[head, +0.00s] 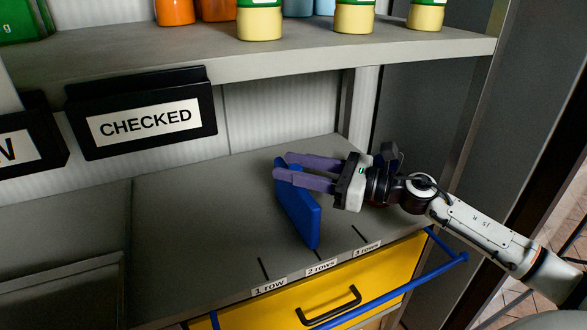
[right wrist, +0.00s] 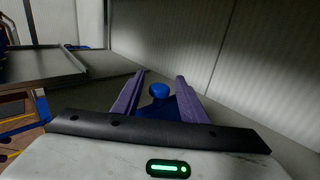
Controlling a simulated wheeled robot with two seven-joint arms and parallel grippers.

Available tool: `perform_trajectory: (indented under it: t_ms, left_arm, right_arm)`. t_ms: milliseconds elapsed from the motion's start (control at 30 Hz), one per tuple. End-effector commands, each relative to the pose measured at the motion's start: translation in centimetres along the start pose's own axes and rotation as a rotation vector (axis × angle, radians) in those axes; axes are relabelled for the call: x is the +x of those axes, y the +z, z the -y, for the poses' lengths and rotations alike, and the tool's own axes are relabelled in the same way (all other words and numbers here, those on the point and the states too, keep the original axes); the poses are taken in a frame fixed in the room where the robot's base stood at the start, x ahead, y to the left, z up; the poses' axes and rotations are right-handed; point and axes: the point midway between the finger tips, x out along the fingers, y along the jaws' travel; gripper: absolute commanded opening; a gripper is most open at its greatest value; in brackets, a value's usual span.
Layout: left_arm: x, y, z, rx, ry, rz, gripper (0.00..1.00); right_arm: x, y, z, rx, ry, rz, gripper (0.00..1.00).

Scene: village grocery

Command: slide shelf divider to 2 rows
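The blue shelf divider (head: 299,212) stands on the grey lower shelf, its near end close to the mark above the "2 rows" label (head: 321,267). The "1 row" label (head: 269,288) is to the left and the "3 rows" label (head: 367,249) to the right. My right gripper (head: 279,165), with purple fingers, reaches in from the right over the divider's far part. In the right wrist view its fingers (right wrist: 160,82) are apart, with the divider's blue knob (right wrist: 159,91) between them and gaps visible at both sides. My left gripper is out of view.
A yellow drawer (head: 370,280) with a black handle and a blue rail (head: 390,285) lies below the shelf edge. An upper shelf (head: 280,62) holds jars above. A black "CHECKED" sign (head: 145,122) hangs at left. The shelf left of the divider is clear.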

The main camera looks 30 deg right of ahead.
Motion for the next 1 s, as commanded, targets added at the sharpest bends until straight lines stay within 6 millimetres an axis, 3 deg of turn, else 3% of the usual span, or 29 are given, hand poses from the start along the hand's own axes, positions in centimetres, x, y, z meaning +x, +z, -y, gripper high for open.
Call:
perform_trajectory:
  t_ms: [300,467,1000]
  left_arm:
    - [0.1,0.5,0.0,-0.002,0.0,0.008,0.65]
    - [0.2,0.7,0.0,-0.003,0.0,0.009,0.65]
    - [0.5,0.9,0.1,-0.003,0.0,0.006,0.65]
  right_arm:
    - [-0.1,0.0,0.0,0.0,0.0,0.001,0.4]
    - [-1.1,-0.2,0.0,0.003,-0.002,0.0,0.4]
    - [-9.3,-0.1,0.0,0.001,-0.001,0.0,0.4]
